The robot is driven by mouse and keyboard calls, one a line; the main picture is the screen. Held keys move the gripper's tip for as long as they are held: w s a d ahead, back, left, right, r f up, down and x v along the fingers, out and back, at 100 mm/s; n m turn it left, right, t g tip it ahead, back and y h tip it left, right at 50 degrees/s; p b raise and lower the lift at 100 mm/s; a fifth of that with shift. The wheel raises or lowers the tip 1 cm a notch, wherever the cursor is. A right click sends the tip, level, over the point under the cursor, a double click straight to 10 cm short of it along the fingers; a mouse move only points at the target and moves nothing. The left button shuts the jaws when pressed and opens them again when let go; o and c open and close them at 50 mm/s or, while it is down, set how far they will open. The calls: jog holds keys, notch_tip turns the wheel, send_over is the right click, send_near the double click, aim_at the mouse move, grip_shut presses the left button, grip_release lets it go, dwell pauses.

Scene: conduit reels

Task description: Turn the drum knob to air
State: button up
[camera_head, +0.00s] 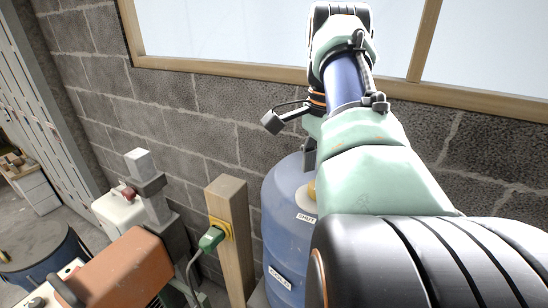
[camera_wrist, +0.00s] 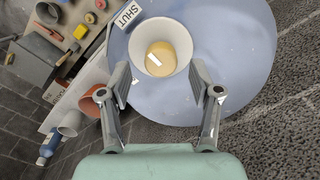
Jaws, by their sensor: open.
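The blue drum (camera_wrist: 240,50) has a yellow knob (camera_wrist: 162,58) set inside a pale round collar (camera_wrist: 142,65). A short white mark sits on the knob's left side. A SHUT label (camera_wrist: 127,14) is on the drum, up and left of the knob in the wrist view. In the head view the drum (camera_head: 283,235) stands by the wall, its knob mostly hidden by my arm. My gripper (camera_wrist: 161,84) is open, its fingers on either side of the collar's lower part. I cannot tell whether they touch it. No air label is readable.
A second label (camera_head: 280,278) is lower on the drum, too small to read surely. A wooden post (camera_head: 232,240) with a green plug (camera_head: 211,239) stands left of the drum. An orange machine (camera_head: 130,268) is further left. A block wall (camera_head: 200,120) is behind.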

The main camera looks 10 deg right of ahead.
notch_tip(320, 180, down, 3)
jog(key=shift+b, duration=0.8)
jog(key=shift+r, duration=0.1)
jog(key=c, duration=1.1)
jog(key=shift+c, duration=0.2)
